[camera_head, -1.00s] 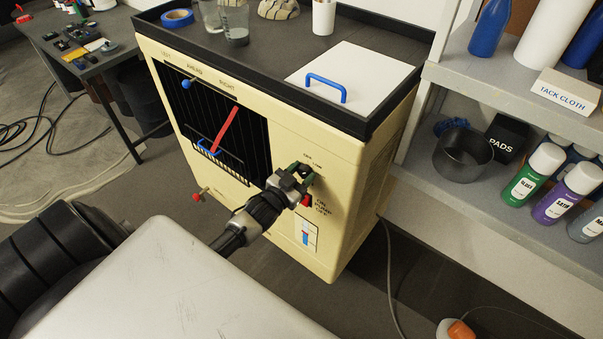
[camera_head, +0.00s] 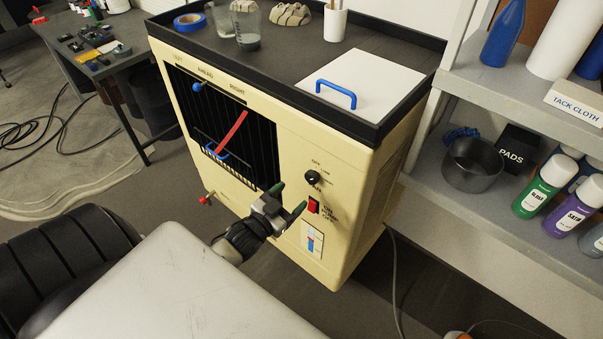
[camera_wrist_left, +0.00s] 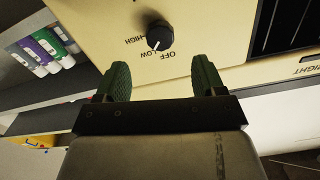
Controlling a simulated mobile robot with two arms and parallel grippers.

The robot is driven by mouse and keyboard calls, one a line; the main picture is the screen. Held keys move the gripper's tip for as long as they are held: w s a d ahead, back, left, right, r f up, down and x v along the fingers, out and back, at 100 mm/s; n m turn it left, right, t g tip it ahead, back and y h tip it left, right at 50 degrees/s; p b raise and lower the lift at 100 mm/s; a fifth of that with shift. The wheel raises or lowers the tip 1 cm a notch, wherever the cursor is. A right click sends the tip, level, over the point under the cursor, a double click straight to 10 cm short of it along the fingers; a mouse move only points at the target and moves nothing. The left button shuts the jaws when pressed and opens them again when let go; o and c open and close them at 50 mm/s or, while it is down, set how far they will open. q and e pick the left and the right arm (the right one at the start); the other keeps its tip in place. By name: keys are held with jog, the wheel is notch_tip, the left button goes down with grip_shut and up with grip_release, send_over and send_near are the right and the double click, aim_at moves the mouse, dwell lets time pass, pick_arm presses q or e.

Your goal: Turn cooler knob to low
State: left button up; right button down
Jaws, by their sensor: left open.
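The cooler (camera_head: 280,130) is a cream cabinet with a black grille. Its black round knob (camera_head: 312,178) is on the front panel, right of the grille, and it also shows in the left wrist view (camera_wrist_left: 160,36). The knob's small white mark seems to point toward LOW, with HIGH and OFF printed to either side. My left gripper (camera_head: 290,198) is open and empty, with green fingertips, below and left of the knob in the head view. In the left wrist view the gripper (camera_wrist_left: 161,72) has its fingers apart, with the knob beyond the gap between them, untouched.
A red switch (camera_head: 313,206) sits just below the knob, close to a fingertip in the picture. A blue-and-red gauge label (camera_head: 311,240) is lower. A grey shelf (camera_head: 480,200) with cans and a pot stands at the right. A red lever (camera_head: 232,131) crosses the grille.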

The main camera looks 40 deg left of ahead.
pick_arm(q)
jog(key=shift+s+a, duration=0.1)
jog(key=shift+s, duration=1.3)
jog(key=s+d+f+g, duration=0.1)
jog(key=s+f+g, duration=0.25)
jog(key=f, duration=0.45)
jog(key=s+d+f+n+g+y, duration=0.15)
jog(key=s+f, duration=0.25)
jog(key=f, duration=0.4)
jog(key=s+f+g, duration=0.3)
jog(key=s+f, duration=0.1)
jog(key=f, duration=0.4)
jog(key=s+d+f+g, duration=0.3)
jog(key=s+f, duration=0.4)
jog(key=s, duration=0.4)
jog(key=s+d+f+g, duration=0.4)
jog(key=s+f+g, duration=0.2)
jog(key=s, duration=0.6)
jog(key=shift+f+m, duration=0.35)
jog(key=shift+f, duration=0.25)
jog(key=shift+d, duration=0.1)
